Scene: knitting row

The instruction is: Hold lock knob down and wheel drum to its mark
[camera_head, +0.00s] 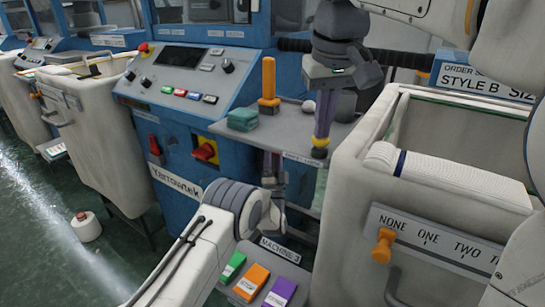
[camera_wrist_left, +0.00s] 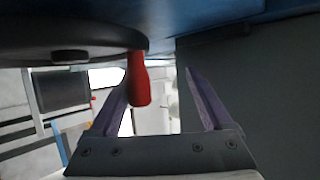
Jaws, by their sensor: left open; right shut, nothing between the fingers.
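My left gripper (camera_head: 272,165) is low, partly hidden by the shelf edge. In the left wrist view it is open (camera_wrist_left: 158,75), with a red peg (camera_wrist_left: 139,82) between its fingers, closer to the left finger. The peg hangs below a dark round disc (camera_wrist_left: 75,35), possibly the drum. I cannot make out a drum or mark in the head view.
The grey shelf (camera_head: 262,140) holds an orange upright handle (camera_head: 268,80) and folded teal cloth (camera_head: 242,120). A white bin (camera_head: 350,190) with a ribbed white roll (camera_head: 450,178) stands right. A blue control panel (camera_head: 185,75) is behind.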

